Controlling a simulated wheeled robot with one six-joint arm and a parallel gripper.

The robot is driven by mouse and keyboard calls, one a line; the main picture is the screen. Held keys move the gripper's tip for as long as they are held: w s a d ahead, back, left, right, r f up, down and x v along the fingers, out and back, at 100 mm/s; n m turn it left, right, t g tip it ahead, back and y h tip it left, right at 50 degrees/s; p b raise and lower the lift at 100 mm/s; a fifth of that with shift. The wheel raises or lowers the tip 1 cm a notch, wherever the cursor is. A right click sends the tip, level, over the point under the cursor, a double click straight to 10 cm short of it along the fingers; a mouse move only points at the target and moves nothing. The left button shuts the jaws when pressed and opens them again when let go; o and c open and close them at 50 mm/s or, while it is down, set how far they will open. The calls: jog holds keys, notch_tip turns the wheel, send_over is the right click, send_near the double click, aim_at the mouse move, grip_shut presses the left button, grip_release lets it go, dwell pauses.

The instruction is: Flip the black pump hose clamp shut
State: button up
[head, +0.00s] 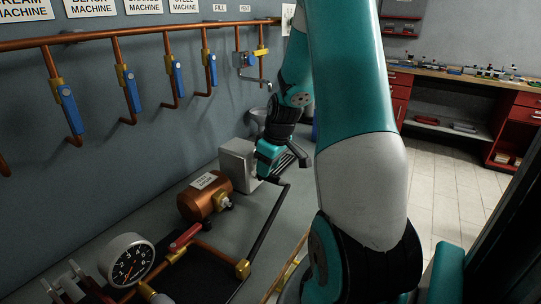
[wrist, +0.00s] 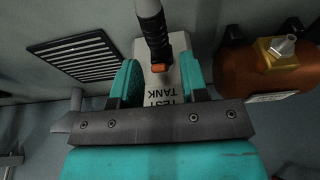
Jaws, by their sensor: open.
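In the wrist view, a black ribbed hose end (wrist: 153,38) with a grey tube and a small orange tip (wrist: 159,67) shows just beyond and between my fingers. I cannot tell whether this is the pump hose, and no clamp can be made out on it. My gripper (wrist: 160,80) is open, its two teal fingers apart with nothing held between them. Behind them is the grey test tank (wrist: 160,98), its label partly covered.
A copper tank (head: 205,196) lies left of the grey tank. A pressure gauge (head: 127,261) and a red-handled valve (head: 186,238) stand nearer. Blue-handled valves (head: 133,92) hang along the wall. A dark vent grille (wrist: 75,55) is left of my fingers. A red workbench (head: 470,90) stands far right.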

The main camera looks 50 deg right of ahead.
jog(key=v, duration=1.7)
jog(key=shift+r, duration=0.15)
